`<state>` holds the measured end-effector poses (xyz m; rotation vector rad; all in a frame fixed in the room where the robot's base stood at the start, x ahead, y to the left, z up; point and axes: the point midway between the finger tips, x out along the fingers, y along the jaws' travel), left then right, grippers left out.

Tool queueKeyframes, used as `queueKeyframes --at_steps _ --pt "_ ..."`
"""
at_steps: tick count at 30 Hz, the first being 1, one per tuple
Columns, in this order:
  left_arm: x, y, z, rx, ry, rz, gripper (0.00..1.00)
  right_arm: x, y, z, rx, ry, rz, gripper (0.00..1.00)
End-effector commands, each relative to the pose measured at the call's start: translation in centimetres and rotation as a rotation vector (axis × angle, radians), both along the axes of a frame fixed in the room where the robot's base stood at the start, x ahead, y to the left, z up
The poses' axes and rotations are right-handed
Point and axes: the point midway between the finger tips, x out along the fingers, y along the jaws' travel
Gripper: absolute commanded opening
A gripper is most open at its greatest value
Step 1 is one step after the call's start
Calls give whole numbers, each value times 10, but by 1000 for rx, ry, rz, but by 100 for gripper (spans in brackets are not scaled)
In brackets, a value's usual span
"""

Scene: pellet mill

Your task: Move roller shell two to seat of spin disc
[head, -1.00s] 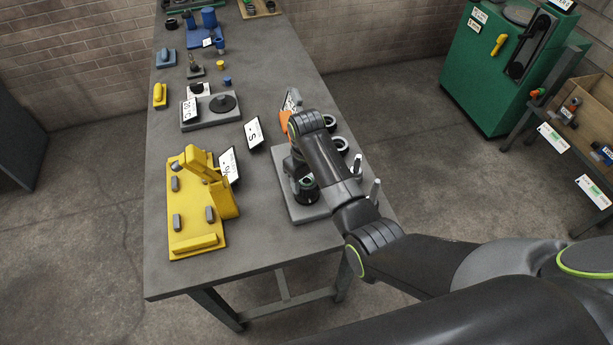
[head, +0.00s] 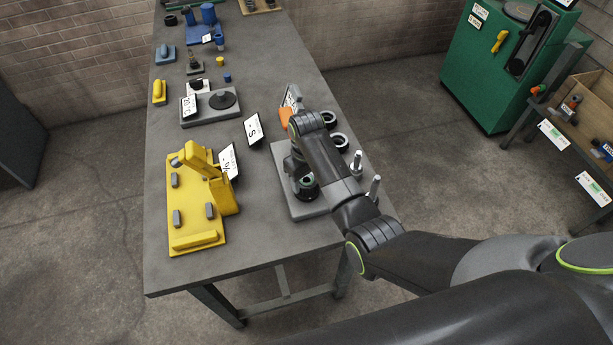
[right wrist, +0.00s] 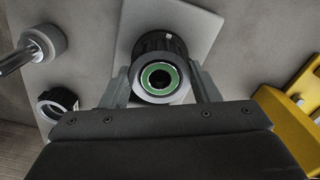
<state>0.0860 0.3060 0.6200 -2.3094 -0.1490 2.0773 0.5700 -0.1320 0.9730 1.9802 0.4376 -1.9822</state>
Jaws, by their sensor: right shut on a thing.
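My right gripper (right wrist: 160,88) is shut on a black roller shell (right wrist: 159,55) with a green ring around its open bore. In the head view this shell (head: 306,188) shows below my right arm, over the grey plate (head: 310,212). I cannot tell whether the shell touches the plate. My right gripper (head: 302,177) is partly hidden behind its own arm there. A flat dark disc (head: 223,98) on a grey block, farther back on the table, looks like the spin disc. My left gripper is not in view.
Two dark rings (head: 329,118) (head: 340,140) stand right of my arm, near two metal posts (head: 356,163) (head: 374,186). A yellow fixture (head: 198,238) stands left of the plate. A small sign (head: 253,129) stands between plate and disc. Bare tabletop lies around them.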

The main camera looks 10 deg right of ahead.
Motion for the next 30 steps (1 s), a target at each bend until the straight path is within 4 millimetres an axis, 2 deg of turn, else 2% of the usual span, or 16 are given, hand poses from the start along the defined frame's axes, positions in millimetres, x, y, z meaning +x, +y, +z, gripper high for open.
queueKeyframes --at_steps 21,22,27,30 --pt "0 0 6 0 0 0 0 1 0 -2 0 -3 0 10" --pt "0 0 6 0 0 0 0 1 0 -2 0 -3 0 58" --pt "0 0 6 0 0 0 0 1 0 -2 0 -2 0 80" --pt "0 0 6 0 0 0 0 0 0 -2 0 -1 0 81"
